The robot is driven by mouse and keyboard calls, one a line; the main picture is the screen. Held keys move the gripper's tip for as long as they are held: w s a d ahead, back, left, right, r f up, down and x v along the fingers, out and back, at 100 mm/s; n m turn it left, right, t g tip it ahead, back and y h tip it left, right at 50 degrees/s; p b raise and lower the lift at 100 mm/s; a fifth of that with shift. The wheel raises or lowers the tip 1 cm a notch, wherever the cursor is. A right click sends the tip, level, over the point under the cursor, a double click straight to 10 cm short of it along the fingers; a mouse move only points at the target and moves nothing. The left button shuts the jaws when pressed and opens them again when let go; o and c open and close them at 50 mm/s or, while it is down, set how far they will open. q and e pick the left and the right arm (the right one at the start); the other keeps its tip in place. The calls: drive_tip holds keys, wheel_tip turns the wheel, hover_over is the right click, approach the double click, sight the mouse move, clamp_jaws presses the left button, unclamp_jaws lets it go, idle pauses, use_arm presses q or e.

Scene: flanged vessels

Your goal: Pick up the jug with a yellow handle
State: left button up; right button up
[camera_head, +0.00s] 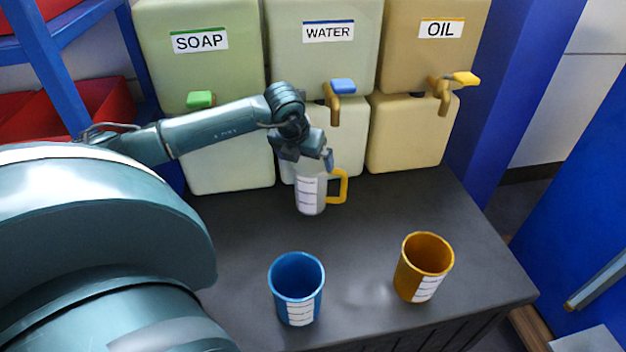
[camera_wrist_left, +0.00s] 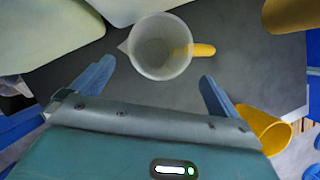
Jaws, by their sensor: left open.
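The jug (camera_head: 311,192) is whitish and translucent with a yellow handle (camera_head: 341,187) on its right side and a white marked label on its front. It stands upright on the dark counter below the water tank's tap. In the left wrist view the jug (camera_wrist_left: 158,47) is seen from above, empty-looking, with its handle (camera_wrist_left: 203,50) pointing right. My right gripper is not in view.
A blue cup (camera_head: 297,290) and an orange cup (camera_head: 424,267) stand nearer the front of the counter (camera_head: 365,225). Soap (camera_head: 198,60), water (camera_head: 322,50) and oil (camera_head: 425,50) tanks line the back. The water tap (camera_head: 335,100) juts out close to my left gripper.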

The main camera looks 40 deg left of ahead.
sight(310, 177)
use_arm(q)
drive_tip(key=b+x, duration=0.2)
drive_tip(key=x, duration=0.7)
drive_tip(key=shift+a+f, duration=0.15)
drive_tip(key=shift+f, duration=0.25)
drive_tip(key=c, duration=1.1)
drive_tip(key=shift+r, duration=0.1)
